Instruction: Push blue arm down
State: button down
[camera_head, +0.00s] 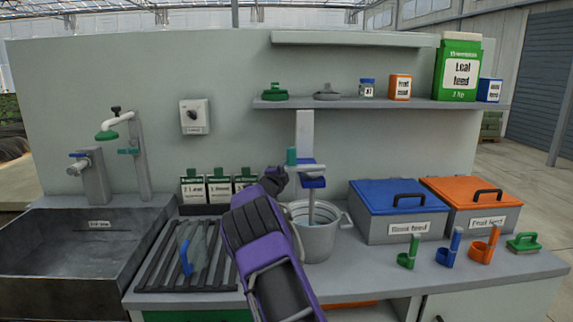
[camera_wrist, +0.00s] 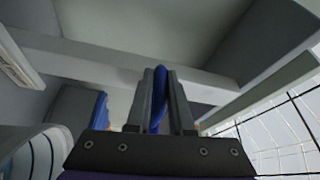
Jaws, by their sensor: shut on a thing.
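A grey dispenser column (camera_head: 305,130) stands at the back of the bench, with a green part and a blue part (camera_head: 313,182) low on its front. My gripper (camera_head: 275,179) is just left of that blue part in the head view, where my purple arm hides much of the fingers. In the wrist view my gripper (camera_wrist: 160,100) is shut on a slim blue arm (camera_wrist: 160,88), which stands between the two grey fingers. How the arm joins the dispenser is hidden.
A grey bucket (camera_head: 318,240) stands under the dispenser, right beside my arm. Blue-lidded (camera_head: 400,194) and orange-lidded (camera_head: 470,190) bins stand to the right. A jug with a blue handle (camera_head: 186,258) is on the rack at left. A shelf (camera_head: 380,103) runs above.

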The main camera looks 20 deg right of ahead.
jog(key=shift+f+b, duration=0.35)
jog(key=shift+f, duration=0.45)
jog(key=c, duration=0.8)
grip_release()
jog(key=shift+c, duration=0.2)
jog(key=v, duration=1.7)
jog(key=shift+s+a+b, duration=0.15)
jog(key=shift+s+b, duration=0.05)
jog(key=shift+b, duration=0.1)
